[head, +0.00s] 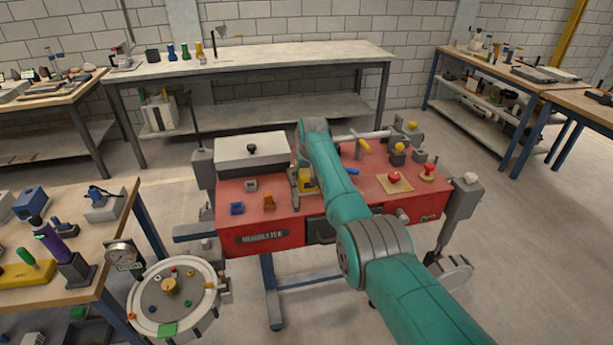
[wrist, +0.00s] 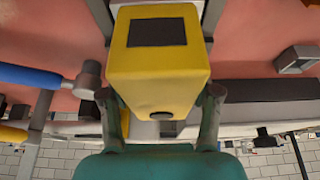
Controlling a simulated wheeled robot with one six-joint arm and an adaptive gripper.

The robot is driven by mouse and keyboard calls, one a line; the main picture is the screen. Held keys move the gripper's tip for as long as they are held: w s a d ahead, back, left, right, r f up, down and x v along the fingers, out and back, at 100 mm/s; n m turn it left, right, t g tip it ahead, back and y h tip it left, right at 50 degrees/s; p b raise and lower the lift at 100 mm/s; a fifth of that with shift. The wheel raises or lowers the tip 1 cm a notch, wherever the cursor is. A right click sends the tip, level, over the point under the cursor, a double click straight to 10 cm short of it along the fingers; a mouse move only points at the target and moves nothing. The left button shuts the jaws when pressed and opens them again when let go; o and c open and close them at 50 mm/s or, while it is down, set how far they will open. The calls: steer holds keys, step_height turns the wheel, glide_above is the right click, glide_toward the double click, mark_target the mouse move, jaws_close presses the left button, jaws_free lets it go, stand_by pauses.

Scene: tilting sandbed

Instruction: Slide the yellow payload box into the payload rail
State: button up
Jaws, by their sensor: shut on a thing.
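The yellow payload box (wrist: 158,75) has a dark rectangular panel on one face and fills the middle of the wrist view. My gripper (wrist: 160,103) is shut on it, one dark finger on each side. Two parallel grey bars, apparently the payload rail (wrist: 213,14), run on both sides of the box's far end in the wrist view. I cannot tell whether the box touches them or how deep it sits. In the head view the box (head: 306,180) shows small, left of my teal arm, over the red bench (head: 320,225). My arm hides most of the gripper there.
A blue-handled bar (wrist: 35,76) lies left of the box in the wrist view.

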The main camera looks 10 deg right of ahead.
steer(key=shift+w+r, duration=0.1)
steer(key=shift+w, duration=0.2)
steer(key=o, duration=1.6)
steer(key=shift+o, duration=0.2)
steer(key=shift+o, duration=0.9)
